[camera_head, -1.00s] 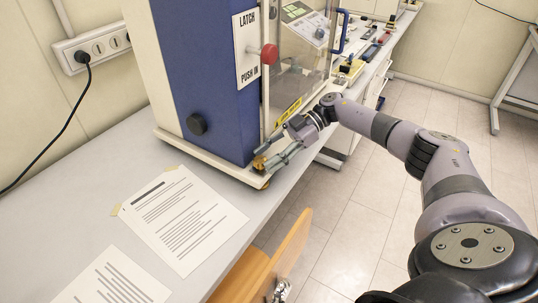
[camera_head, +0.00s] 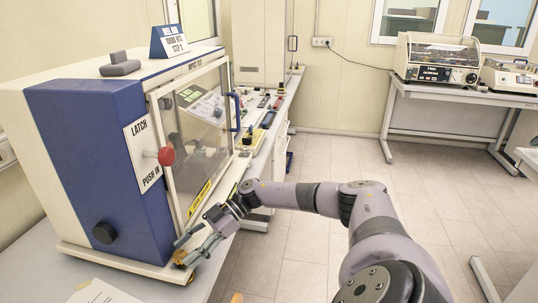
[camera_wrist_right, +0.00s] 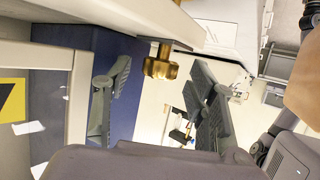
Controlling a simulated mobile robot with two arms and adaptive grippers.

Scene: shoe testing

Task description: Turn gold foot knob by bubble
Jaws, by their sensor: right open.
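The gold foot knob (camera_head: 179,257) is under the front corner of the blue and white testing machine (camera_head: 88,165). In the right wrist view the gold knob (camera_wrist_right: 160,67) hangs on a short stem below the machine's white base edge. My right gripper (camera_head: 187,248) is open at this corner, partly covering the knob in the head view. In the wrist view its two fingers (camera_wrist_right: 160,92) are spread, one on each side of the knob, with visible gaps. I cannot make out a bubble level. My left gripper is not in view.
The machine stands on a grey bench (camera_head: 40,262) with a paper sheet (camera_head: 97,291) at its front. A red button (camera_head: 166,156) and a clear door (camera_head: 203,125) are above my right gripper.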

